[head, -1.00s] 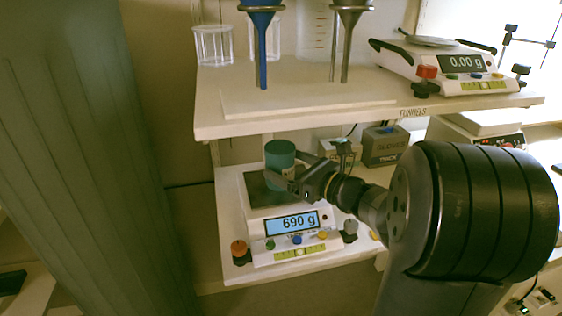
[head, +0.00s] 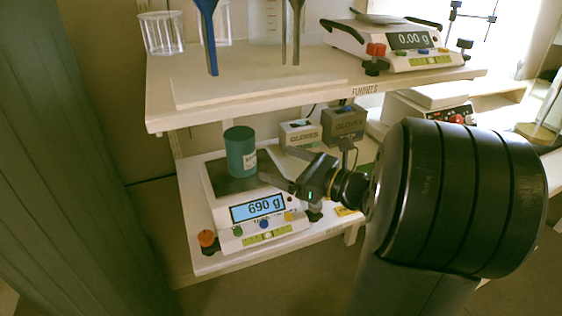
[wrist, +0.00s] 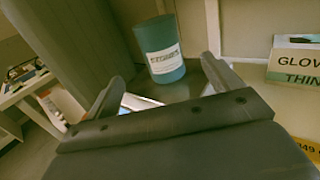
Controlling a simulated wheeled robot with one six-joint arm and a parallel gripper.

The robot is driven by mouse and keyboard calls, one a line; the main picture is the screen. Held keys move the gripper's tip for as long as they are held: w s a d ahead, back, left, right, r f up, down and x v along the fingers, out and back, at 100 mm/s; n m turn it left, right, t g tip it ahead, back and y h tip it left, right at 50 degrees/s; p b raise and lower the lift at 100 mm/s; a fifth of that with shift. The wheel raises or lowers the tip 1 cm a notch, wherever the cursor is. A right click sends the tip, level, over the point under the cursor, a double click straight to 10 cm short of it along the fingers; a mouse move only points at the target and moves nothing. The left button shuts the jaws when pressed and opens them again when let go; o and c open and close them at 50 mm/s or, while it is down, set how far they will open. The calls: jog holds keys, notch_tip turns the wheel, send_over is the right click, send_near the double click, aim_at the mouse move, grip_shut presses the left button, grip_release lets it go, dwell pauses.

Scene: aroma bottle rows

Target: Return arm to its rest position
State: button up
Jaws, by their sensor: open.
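My gripper (head: 284,166) is open and empty, just to the right of a teal bottle (head: 240,151) in the head view. The bottle stands upright on the pan of a white scale (head: 222,240) whose display reads 690 g. In the wrist view the teal bottle (wrist: 160,50) with a white label stands ahead, beyond and between the spread fingers (wrist: 165,85), apart from them. The lower part of the bottle is partly close to the finger line in the head view.
An upper shelf (head: 160,118) with funnels (head: 208,35) and a second scale (head: 395,45) reading 0.00 g hangs above the bottle. A grey ribbed panel (head: 60,170) is at the left.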

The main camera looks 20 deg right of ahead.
aim_at(241, 143)
jog(key=shift+w, duration=0.1)
jog(key=x, duration=0.6)
jog(key=b+x, duration=0.1)
jog(key=x, duration=0.5)
jog(key=shift+f, duration=0.2)
jog(key=shift+r+p, duration=0.35)
jog(key=shift+r, duration=0.7)
